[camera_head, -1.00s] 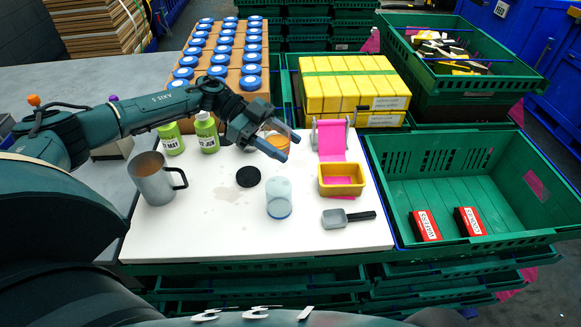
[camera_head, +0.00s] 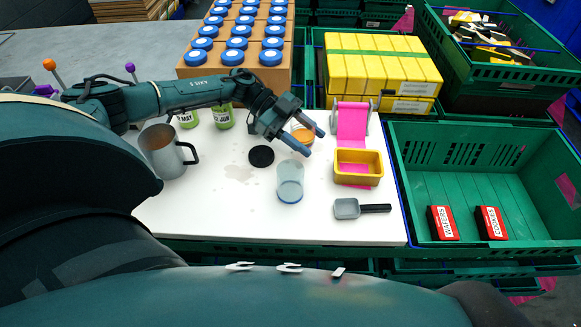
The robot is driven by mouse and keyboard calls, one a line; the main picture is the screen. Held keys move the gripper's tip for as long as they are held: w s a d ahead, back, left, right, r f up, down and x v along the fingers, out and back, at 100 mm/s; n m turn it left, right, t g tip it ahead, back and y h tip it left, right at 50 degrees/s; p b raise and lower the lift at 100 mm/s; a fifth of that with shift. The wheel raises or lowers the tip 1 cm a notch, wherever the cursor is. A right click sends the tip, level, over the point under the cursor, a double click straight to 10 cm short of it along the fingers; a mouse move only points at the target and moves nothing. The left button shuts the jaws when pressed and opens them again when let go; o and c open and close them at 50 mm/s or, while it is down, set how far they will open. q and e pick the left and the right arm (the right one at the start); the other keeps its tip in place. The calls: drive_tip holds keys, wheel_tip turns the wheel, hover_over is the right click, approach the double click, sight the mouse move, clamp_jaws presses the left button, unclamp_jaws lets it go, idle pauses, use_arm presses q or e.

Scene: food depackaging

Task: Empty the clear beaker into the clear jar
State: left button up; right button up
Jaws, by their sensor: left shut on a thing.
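The clear jar (camera_head: 289,182) stands upright and open on the white board, with a bluish band near its base. My left gripper (camera_head: 313,141) is shut on a small round vessel with orange contents, which I take to be the clear beaker (camera_head: 301,132). The fingers hide much of it, so I cannot tell its tilt or its height above the board. It is behind the jar and a little to its right, apart from it. A black round lid (camera_head: 261,156) lies flat left of the jar. My right gripper is out of view.
A grey mug (camera_head: 163,155) and green bottles stand left. The board's front is clear.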

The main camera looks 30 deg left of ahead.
sight(303, 131)
use_arm(q)
drive_tip(key=shift+s+f+m+t, duration=0.35)
drive_tip(key=shift+s+m+t, duration=0.05)
drive_tip(key=shift+s+m, duration=0.1)
drive_tip(key=shift+s+d+r+y, duration=0.1)
drive_tip(key=shift+r+y, duration=0.1)
drive_tip(key=shift+y, duration=0.1)
drive_tip(key=shift+s+d+r+m+t, duration=0.15)
drive_tip(key=shift+s+m+t, duration=0.2)
drive_tip(key=shift+m+t, duration=0.2)
drive_tip(key=r, duration=0.1)
drive_tip(key=r+p, duration=0.1)
drive_tip(key=shift+s+d+r+m+t+y, duration=0.1)
drive_tip(key=shift+s+r+m+t+y, duration=0.15)
drive_tip(key=shift+r+m+y, duration=0.1)
drive_tip(key=r, duration=0.1)
drive_tip(key=s+r+m+t, duration=0.1)
drive_tip(key=shift+s+d+r, duration=0.15)
drive_tip(key=shift+d+r, duration=0.05)
drive_tip(key=shift+r, duration=0.2)
drive_tip(key=shift+s+d+r+m+t+y, duration=0.1)
drive_tip(key=shift+m+t+y, duration=0.15)
drive_tip(key=shift+m+t, duration=0.35)
drive_tip(key=shift+s+r+m+t+y, duration=0.1)
drive_tip(key=shift+m+t+y, duration=0.1)
drive_tip(key=shift+m+t, duration=0.35)
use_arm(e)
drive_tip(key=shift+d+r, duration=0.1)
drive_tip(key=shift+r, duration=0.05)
